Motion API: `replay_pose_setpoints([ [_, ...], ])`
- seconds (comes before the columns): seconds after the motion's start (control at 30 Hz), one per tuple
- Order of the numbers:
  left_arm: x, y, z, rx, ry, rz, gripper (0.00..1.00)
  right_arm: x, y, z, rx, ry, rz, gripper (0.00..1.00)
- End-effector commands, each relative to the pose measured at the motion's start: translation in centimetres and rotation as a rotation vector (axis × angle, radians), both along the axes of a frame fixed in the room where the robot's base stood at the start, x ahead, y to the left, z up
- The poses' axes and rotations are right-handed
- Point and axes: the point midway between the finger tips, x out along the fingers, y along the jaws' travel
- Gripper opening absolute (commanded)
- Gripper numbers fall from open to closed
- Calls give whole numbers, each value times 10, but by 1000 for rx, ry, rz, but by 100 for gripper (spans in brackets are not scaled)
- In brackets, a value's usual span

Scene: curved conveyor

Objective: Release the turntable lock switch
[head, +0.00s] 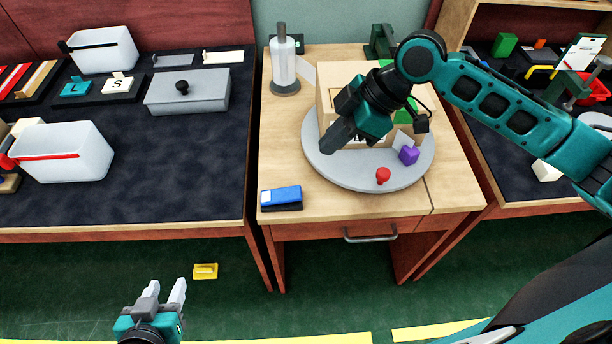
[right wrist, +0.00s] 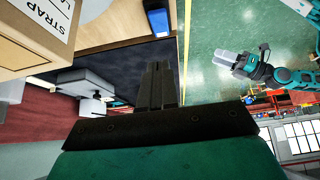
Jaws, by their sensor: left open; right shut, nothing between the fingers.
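The grey round turntable (head: 350,175) lies on the light wooden table and bears a cardboard box (head: 331,90). A red knob (head: 383,175) stands at its front rim. A blue block with a white end on a black base (head: 281,198) sits at the table's front left; it also shows in the right wrist view (right wrist: 157,20). I cannot tell which piece is the lock switch. My right gripper (head: 331,141) is shut and empty, above the turntable's left part in front of the box; it also shows in the right wrist view (right wrist: 159,68). My left gripper (head: 165,291) is open and empty, low over the floor.
A clear cylinder on a dark base (head: 284,65) stands at the back left. The dark bench (head: 150,150) on the left holds white bins and a grey lidded box. The table's front left is mostly clear.

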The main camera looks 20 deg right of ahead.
Motion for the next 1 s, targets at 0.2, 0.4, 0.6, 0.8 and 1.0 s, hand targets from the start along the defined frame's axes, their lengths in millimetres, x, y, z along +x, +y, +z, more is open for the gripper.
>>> replay_pose_setpoints([
  [0.2, 1, 0, 0, 0, -1, 0, 43, -1, -1, 2, -4, 2, 9, 0],
  [0.4, 3, 0, 1, 0, -5, 0, 43, -1, 0, 1, -2, 3, 8, 0],
  [0.6, 4, 0, 0, 1, -7, 0, 43, 2, 10, -15, -1, 5, 9, 0],
  [0.8, 4, 0, -4, 1, -7, 0, 43, 8, 32, -50, 1, 7, 8, 0],
  [1.0, 3, 0, -8, 1, -6, 0, 43, 14, 54, -85, 0, 5, 8, 0],
])
